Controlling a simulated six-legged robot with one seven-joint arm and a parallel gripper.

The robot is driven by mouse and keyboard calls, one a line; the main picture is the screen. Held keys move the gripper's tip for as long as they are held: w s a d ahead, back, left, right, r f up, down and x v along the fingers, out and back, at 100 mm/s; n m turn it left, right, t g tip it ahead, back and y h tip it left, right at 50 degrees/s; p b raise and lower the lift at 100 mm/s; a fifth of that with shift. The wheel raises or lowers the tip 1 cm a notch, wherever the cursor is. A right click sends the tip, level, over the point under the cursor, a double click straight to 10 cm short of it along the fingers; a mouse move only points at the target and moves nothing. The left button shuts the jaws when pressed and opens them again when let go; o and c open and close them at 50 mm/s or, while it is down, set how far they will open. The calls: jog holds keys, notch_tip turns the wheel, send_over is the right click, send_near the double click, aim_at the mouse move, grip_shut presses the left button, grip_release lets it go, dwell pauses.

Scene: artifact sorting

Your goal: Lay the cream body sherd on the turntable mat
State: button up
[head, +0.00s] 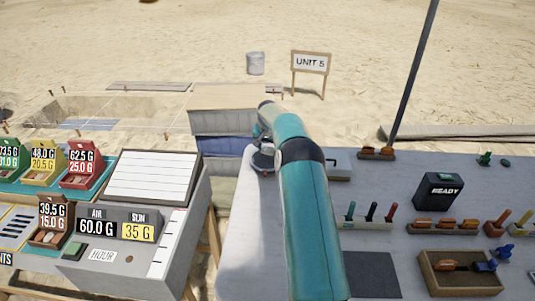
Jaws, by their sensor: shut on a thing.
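My teal arm reaches up the middle of the head view and bends over at the far left part of the grey table (245,240). My gripper's fingers do not show; they seem hidden behind my own arm. The cream body sherd is not visible. I cannot make out a turntable mat for certain. A dark flat rectangle (372,275) lies on the table just right of my arm, but I cannot tell whether it is the mat.
A wooden tray (428,284) with orange and blue pieces stands at the right. Several upright tools stand in a pale rack (360,225). A black READY box (438,191) sits behind. A console (130,228) and colored weight boxes (83,166) stand left, across a gap.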

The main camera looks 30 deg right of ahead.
aim_at(267, 151)
jog(key=shift+w+d+f, duration=0.1)
jog(key=shift+w+f, duration=0.2)
jog(key=shift+f, duration=0.05)
jog(key=shift+a+x, duration=0.15)
jog(key=shift+x, duration=0.7)
jog(key=shift+a+x, duration=0.1)
jog(key=shift+x, duration=0.75)
jog(key=shift+s+f, duration=0.15)
jog(key=shift+s, duration=0.05)
jog(key=o, duration=1.2)
jog(key=shift+f, duration=0.1)
jog(key=shift+o, duration=0.2)
